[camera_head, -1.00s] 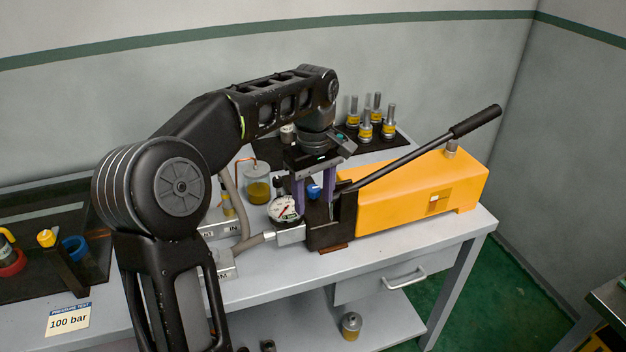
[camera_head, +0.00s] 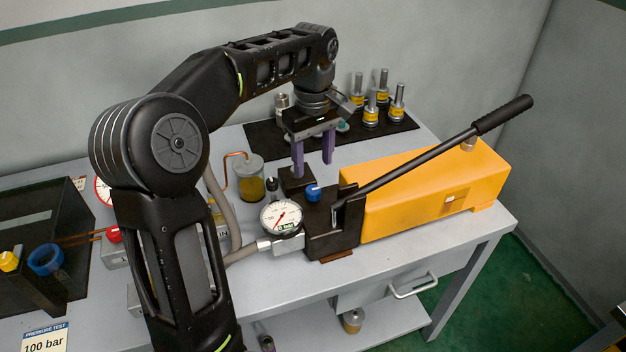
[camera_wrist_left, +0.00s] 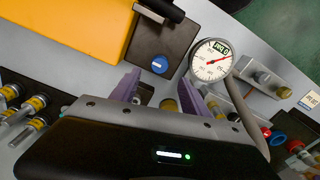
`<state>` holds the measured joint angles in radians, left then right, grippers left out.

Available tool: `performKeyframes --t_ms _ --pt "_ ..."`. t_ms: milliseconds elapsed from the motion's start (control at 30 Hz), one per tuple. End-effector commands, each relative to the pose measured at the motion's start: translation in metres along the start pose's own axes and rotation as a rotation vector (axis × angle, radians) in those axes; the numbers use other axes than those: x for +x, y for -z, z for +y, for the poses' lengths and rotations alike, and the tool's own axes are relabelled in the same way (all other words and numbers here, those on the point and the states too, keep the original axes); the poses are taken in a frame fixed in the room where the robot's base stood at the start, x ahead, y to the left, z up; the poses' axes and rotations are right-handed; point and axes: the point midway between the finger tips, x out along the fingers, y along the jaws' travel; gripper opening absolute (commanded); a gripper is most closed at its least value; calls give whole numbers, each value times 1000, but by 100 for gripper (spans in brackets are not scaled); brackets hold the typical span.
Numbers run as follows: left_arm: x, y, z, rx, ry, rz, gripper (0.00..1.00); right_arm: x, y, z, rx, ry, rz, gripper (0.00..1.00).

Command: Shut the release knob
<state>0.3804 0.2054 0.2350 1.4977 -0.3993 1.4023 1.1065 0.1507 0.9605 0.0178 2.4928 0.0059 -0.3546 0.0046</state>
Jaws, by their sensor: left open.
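The release knob is a blue round knob (camera_head: 314,193) on the dark block at the near-left end of the yellow pump (camera_head: 425,195). It also shows in the left wrist view (camera_wrist_left: 160,65), with a white mark across its face. My left gripper (camera_head: 313,169) is open, its two purple fingers pointing down, empty, above and behind the knob. In the left wrist view the open fingers (camera_wrist_left: 160,88) are apart from the knob, which lies beyond their tips. The knob is not hidden. My right gripper is in neither view.
A pressure gauge (camera_head: 282,217) stands just left of the knob. The pump's long black lever (camera_head: 430,150) rises to the right. An amber-filled jar (camera_head: 250,185) stands behind the gauge. Several yellow-banded fittings (camera_head: 371,110) stand on a black mat at the back.

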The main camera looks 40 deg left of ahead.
Motion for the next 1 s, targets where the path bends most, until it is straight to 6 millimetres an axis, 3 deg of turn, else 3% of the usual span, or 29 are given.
performKeyframes --t_ms 267,700,1000 --pt "11 0 0 0 2 -1 54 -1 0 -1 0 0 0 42" --pt "72 0 0 0 2 -1 54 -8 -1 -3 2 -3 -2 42" --pt "78 0 0 0 0 0 54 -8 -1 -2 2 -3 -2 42"
